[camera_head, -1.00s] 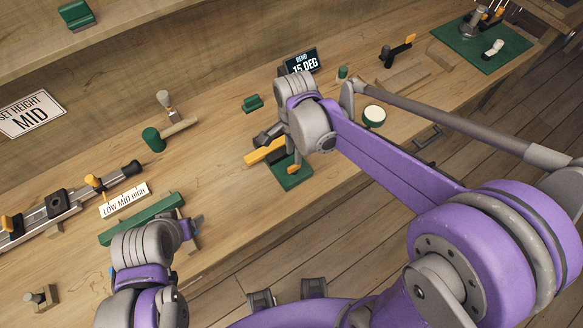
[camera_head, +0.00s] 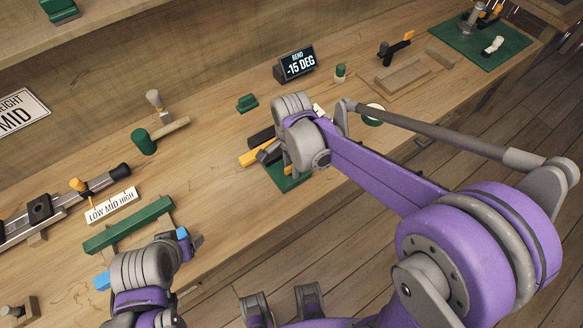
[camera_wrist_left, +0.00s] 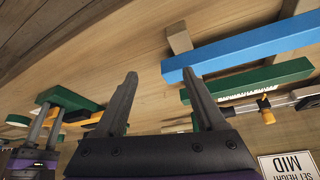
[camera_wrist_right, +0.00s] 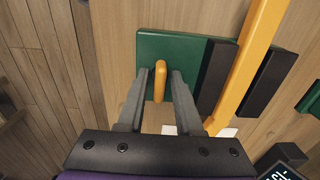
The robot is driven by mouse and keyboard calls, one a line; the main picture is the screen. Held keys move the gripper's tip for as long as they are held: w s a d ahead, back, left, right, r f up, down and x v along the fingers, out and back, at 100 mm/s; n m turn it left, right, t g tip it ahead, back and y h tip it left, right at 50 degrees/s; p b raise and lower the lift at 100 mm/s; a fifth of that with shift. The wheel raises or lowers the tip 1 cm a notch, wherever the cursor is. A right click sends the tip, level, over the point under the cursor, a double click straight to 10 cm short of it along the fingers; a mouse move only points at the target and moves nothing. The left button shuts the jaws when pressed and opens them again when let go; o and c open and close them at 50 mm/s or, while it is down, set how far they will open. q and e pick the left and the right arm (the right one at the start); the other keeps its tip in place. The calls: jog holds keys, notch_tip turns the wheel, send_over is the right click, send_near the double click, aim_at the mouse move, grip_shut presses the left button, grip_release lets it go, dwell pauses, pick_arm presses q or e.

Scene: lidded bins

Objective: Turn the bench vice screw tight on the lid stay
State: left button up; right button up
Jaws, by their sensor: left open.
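The bench vice has a green base plate (camera_head: 280,182), dark jaws (camera_wrist_right: 217,75) and an orange screw handle (camera_wrist_right: 160,82). A yellow-orange bar, likely the lid stay (camera_wrist_right: 250,60), lies between the two dark jaws; it also shows in the head view (camera_head: 250,158). My right gripper (camera_wrist_right: 160,75) points down at the plate with one finger on each side of the handle. A narrow gap shows on both sides of the handle. My left gripper (camera_wrist_left: 157,78) is open and empty, near the end of a blue bar (camera_wrist_left: 245,48).
A green bar (camera_head: 130,225) lies behind the blue bar, near a LOW MID HIGH label (camera_head: 112,206) and a slide rail (camera_head: 60,205). A display (camera_head: 296,65) reads BEND -15 DEG. A green block (camera_head: 247,102) stands behind the vice. Bare bench lies between green bar and vice.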

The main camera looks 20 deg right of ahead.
grip_shut()
pick_arm(q)
jog(key=shift+f, duration=0.1)
pick_arm(e)
jog(key=m, duration=0.4)
jog(key=m, duration=0.4)
